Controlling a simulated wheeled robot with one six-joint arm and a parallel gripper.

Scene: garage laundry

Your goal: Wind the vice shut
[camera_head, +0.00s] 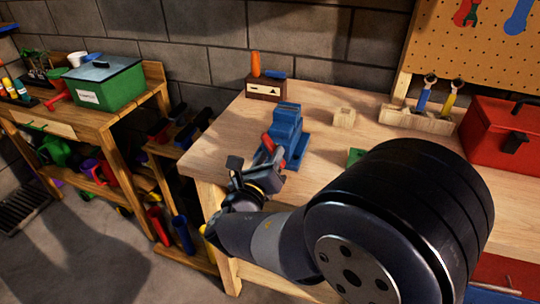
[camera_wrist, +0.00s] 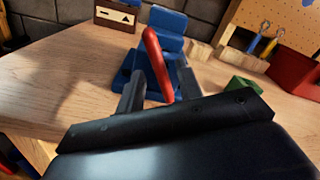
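The blue vice (camera_head: 287,122) stands on the wooden workbench near its left front corner. Its red handle (camera_head: 267,143) faces my gripper and stands tilted; in the wrist view the handle (camera_wrist: 158,62) leans with its top to the left. My gripper (camera_head: 266,160) is in front of the vice at handle height. In the wrist view my gripper (camera_wrist: 160,70) has its fingers apart, one on each side of the red handle, with gaps showing between handle and fingers. The vice's jaws are partly hidden, and I cannot tell how wide they stand.
On the workbench (camera_head: 225,140) are a box with an orange tool (camera_head: 264,88), a small wooden block (camera_head: 344,117), a green block (camera_head: 355,156), a tool rack (camera_head: 418,119) and a red toolbox (camera_head: 503,135). A shelf with a green bin (camera_head: 108,85) stands at left.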

